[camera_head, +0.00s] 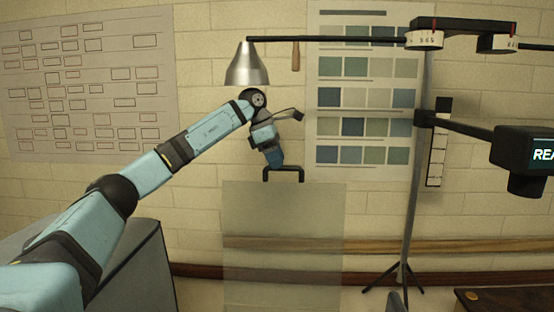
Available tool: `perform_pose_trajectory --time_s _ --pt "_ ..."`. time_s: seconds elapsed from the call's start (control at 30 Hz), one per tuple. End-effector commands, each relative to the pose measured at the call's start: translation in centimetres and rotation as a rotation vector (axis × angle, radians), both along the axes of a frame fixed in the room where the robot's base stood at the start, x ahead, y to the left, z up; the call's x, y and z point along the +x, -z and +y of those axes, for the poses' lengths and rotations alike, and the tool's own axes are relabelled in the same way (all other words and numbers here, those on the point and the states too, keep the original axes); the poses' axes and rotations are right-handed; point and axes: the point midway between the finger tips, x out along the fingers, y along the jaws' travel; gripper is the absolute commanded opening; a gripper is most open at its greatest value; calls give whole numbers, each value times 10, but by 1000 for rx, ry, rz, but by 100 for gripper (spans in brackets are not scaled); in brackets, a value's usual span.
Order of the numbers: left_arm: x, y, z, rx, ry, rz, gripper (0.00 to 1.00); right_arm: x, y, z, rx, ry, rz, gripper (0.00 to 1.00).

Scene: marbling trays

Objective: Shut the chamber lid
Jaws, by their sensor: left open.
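A see-through greyish panel (284,235), which looks like the chamber lid, stands upright in the middle of the view. A black bar handle (300,174) rises from its top edge. My left gripper (274,160) reaches in from the left and points down at this handle, its tips at or just above the bar. It is open; I cannot tell whether it touches the handle. The chamber body is not clearly in view below the panel. My right gripper is not in view.
A metal lamp shade (247,66) hangs from a black boom just above my left wrist. A tripod stand (412,200) and a dark display box (525,155) are to the right. A grey cabinet (135,270) stands lower left. A colour chart (366,90) hangs behind.

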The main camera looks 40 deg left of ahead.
Motion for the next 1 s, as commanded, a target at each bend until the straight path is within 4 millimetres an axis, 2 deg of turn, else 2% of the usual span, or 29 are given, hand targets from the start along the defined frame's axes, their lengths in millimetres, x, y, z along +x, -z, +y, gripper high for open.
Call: perform_pose_trajectory --time_s 0.2,0.4,0.43,0.6,1.0 --pt "2 11 -2 0 -1 0 42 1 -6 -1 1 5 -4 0" --pt "2 11 -2 0 -1 0 42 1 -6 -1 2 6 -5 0" --pt "2 11 -2 0 -1 0 40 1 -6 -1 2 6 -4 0" --pt "2 11 -2 0 -1 0 1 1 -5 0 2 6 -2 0" --pt "3 10 -1 6 -1 -7 0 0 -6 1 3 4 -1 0"
